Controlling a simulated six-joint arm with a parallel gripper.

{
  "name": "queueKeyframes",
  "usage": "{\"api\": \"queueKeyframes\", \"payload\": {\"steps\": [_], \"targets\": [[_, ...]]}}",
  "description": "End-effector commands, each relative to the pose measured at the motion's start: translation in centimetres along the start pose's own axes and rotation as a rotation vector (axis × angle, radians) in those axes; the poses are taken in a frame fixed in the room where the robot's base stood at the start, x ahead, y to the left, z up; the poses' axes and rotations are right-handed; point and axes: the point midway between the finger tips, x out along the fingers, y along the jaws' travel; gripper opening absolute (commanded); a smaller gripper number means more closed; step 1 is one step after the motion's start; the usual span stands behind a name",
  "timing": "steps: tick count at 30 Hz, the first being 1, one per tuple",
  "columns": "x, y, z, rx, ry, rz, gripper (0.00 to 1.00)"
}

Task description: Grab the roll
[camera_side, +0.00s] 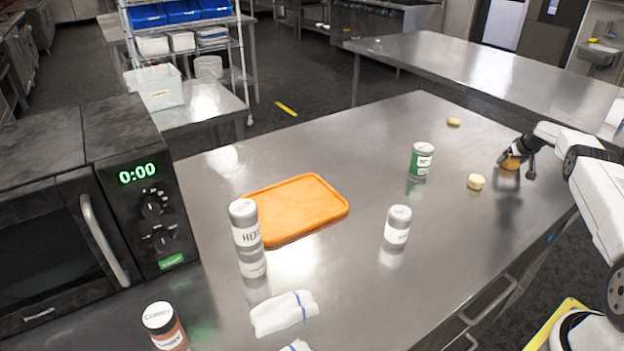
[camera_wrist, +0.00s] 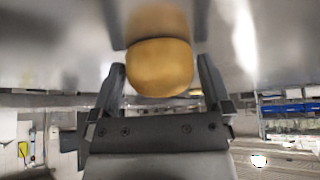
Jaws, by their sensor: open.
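A golden-brown roll (camera_side: 510,163) sits on the steel table at the right in the side view, partly hidden by my gripper (camera_side: 518,158). In the wrist view the roll (camera_wrist: 160,68) shows large between the two fingers of my gripper (camera_wrist: 162,75). The fingers are open, one on each side of the roll, with the left finger very close to it and a small gap at the right. I cannot tell whether either finger touches it. Two paler, roll-like pieces also lie on the table, one nearer (camera_side: 475,182) and one farther back (camera_side: 454,122).
An orange tray (camera_side: 318,203), more shakers (camera_side: 244,222), a white cloth (camera_side: 283,313) and a black microwave (camera_side: 100,200) are farther left. The table between can and tray is clear.

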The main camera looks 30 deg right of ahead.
Motion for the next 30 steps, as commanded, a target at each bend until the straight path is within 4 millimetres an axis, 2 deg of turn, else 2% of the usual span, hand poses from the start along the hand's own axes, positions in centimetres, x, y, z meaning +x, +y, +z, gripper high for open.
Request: {"api": "queueKeyframes", "payload": {"steps": [6,7,12,13,14,23,30], "targets": [[0.0,0.0,0.01,0.0,0.0,0.0,1.0],[0.0,0.01,0.01,0.0,0.0,0.0,0.97],[0.0,0.01,0.01,0.0,0.0,0.0,0.43],[0.0,0.01,0.01,0.0,0.0,0.0,0.33],[-0.02,0.01,-0.02,0.0,0.001,0.0,0.3],[-0.1,0.02,-0.07,0.0,0.001,0.0,0.3],[-0.95,0.04,-0.63,0.0,0.002,0.001,0.3]]}}
